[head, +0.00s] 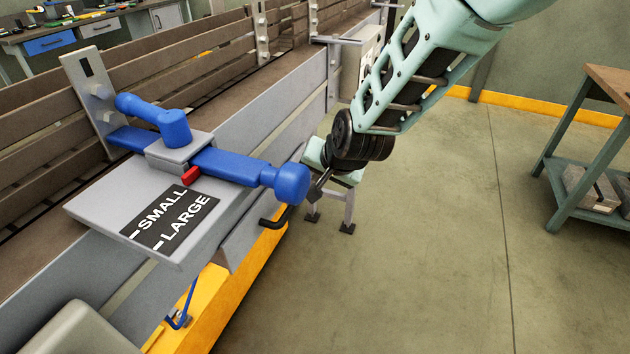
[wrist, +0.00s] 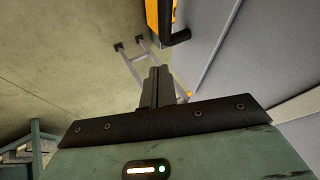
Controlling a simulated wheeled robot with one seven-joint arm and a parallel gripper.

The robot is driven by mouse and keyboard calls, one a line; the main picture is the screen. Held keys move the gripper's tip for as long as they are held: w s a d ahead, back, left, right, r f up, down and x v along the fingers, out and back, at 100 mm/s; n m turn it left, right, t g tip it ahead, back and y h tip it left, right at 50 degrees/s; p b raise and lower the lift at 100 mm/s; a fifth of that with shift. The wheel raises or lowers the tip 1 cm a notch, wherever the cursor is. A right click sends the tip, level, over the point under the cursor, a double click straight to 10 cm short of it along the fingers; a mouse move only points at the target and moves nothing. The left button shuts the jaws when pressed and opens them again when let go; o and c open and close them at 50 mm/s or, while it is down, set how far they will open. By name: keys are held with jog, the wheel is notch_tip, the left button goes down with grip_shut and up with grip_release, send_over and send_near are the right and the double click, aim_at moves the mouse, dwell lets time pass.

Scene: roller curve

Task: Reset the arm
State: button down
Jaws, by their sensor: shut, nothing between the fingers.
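My mint-green arm (head: 415,75) reaches down from the top right in the head view. My gripper (head: 317,190) is at its lower end, just right of the round end of a blue handle (head: 290,184), with its dark fingers pointing down. In the wrist view the two fingers of my gripper (wrist: 160,72) lie together, shut and empty. I see no contact between the fingers and anything.
The blue lever lies on a grey plate with a SMALL/LARGE label (head: 170,218), fixed to the roller conveyor (head: 215,60). A red pointer (head: 190,175) is beside the lever. A green-legged table (head: 590,150) stands at the right. Open floor (head: 430,260) fills the middle and right.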

jog(key=s+d+r+n+g+h, duration=0.1)
jog(key=s+d, duration=0.4)
jog(key=s, duration=0.5)
jog(key=s+d+r+n+g+h, duration=0.1)
jog(key=s+d+r+n+g, duration=0.2)
jog(key=s, duration=0.7)
jog(key=s+d+r+n+g+h, duration=0.1)
jog(key=s+d+r+n+g, duration=0.1)
jog(key=s+d+r+n, duration=0.3)
jog(key=s+d+n, duration=0.1)
jog(key=s+d, duration=0.2)
jog(key=s, duration=0.2)
jog(key=shift+s, duration=0.2)
